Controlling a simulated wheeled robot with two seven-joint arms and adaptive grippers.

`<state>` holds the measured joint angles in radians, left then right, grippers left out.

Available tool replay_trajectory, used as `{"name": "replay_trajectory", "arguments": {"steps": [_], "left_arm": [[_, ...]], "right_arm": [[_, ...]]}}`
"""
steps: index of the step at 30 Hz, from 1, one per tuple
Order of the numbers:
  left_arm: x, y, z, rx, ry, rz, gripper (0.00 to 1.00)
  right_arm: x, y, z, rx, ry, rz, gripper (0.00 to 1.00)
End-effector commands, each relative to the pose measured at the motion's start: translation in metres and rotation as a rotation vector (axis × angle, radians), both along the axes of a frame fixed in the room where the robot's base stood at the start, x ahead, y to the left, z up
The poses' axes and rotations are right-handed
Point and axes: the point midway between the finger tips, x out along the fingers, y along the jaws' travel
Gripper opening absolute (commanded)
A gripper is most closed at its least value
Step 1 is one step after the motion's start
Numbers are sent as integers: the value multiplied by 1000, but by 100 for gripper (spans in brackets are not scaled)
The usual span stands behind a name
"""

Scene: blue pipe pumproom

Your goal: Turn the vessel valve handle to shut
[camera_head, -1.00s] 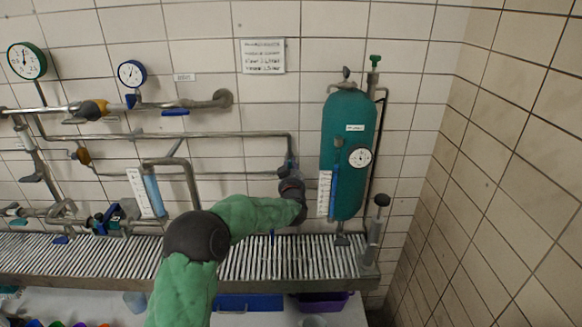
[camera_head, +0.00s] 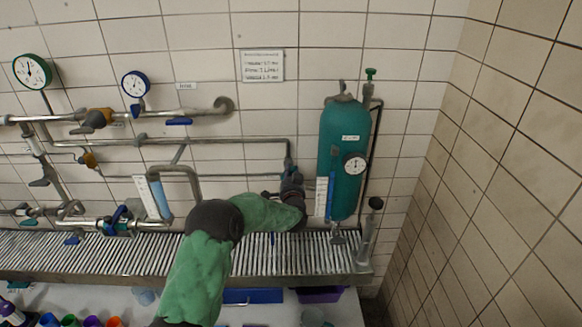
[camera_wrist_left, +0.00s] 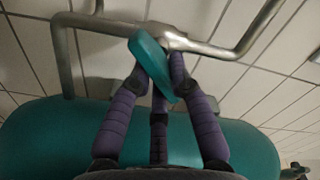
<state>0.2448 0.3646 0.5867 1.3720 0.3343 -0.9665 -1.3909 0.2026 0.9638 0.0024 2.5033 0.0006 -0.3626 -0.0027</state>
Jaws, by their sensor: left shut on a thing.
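The vessel is a teal upright cylinder (camera_head: 344,140) on the tiled wall in the head view. It also fills the lower part of the left wrist view (camera_wrist_left: 40,135). The valve handle is a flat teal lever (camera_wrist_left: 152,62) on a metal pipe (camera_wrist_left: 200,45), slanting across the pipe's line. My left gripper (camera_wrist_left: 160,78), with purple ribbed fingers, is shut on the lever, one finger on each side. In the head view my left gripper (camera_head: 291,182) is just left of the vessel, and the lever there is hidden or too small to tell. My right gripper is out of view.
A round gauge (camera_head: 355,164) is on the vessel's front. Pipes (camera_head: 215,140) with other valves run along the wall to the left. A slatted metal shelf (camera_head: 110,262) runs below. A tiled side wall (camera_head: 500,170) stands right of the vessel.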

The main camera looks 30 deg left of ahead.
Motion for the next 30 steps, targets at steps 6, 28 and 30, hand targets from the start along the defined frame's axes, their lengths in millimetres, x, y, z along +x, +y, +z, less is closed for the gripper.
{"name": "replay_trajectory", "arguments": {"steps": [6,28,30], "left_arm": [[1,-1,-1,176,109,-2,0],[0,-1,-8,611,374,-2,0],[0,-1,-9,625,383,-2,0]], "right_arm": [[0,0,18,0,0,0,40],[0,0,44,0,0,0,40],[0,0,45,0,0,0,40]]}}
